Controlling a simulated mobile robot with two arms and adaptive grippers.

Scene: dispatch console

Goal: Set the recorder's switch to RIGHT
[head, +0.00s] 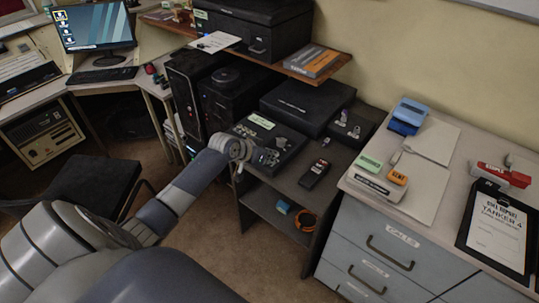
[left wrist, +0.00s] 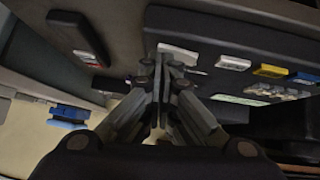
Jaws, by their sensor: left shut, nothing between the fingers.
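A low black unit with a green label (head: 262,121) and small pale controls on top, which looks like the recorder (head: 291,147), sits on the dark shelf in the head view. My left gripper (head: 270,157) is shut and empty at its front edge, covering part of it. In the left wrist view the shut fingertips (left wrist: 168,62) are close to a white piece (left wrist: 178,52) on a dark face; I cannot tell whether they touch. White, yellow (left wrist: 270,71) and blue keys sit to the right there. The switch and its position cannot be made out. My right gripper is not in view.
A dark handset (head: 315,173) lies right of the unit. A larger black box (head: 308,102) stands behind it. An orange ring (head: 305,221) and a blue item (head: 283,206) lie on the lower shelf. Grey drawers (head: 385,245) stand at the right.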

